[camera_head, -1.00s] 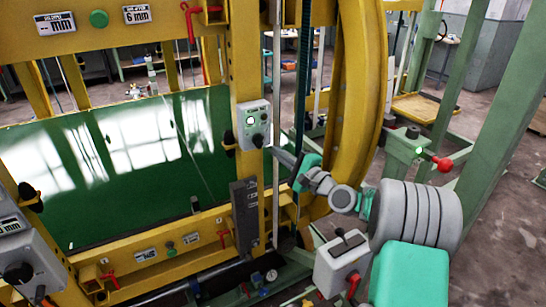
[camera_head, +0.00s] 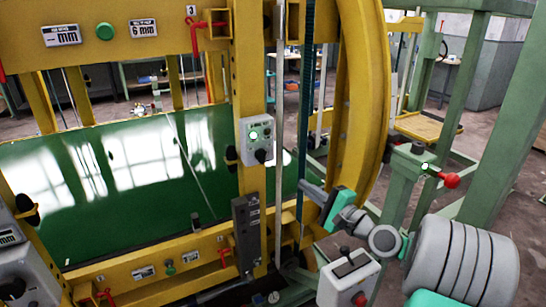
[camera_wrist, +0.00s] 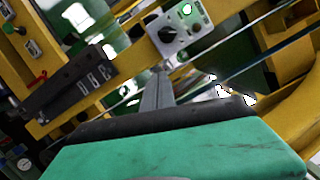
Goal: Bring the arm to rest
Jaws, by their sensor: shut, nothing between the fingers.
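My gripper (camera_head: 303,185) is at the right of the yellow ring machine, its grey fingers shut and empty, with a teal body behind them. The fingers point left toward a grey control box (camera_head: 256,141) on a yellow post, with a clear gap between. The box has a lit green button (camera_head: 253,135) and a black knob. In the wrist view my gripper (camera_wrist: 160,72) points at the same box (camera_wrist: 181,28). My arm extends from the lower right corner of the head view.
A large yellow ring (camera_head: 362,110) stands just behind my gripper. A green post with a red handle (camera_head: 451,180) is to the right. A grey switch box (camera_head: 348,277) is below my forearm. A dark green panel (camera_head: 110,185) fills the left. Open floor shows at far right.

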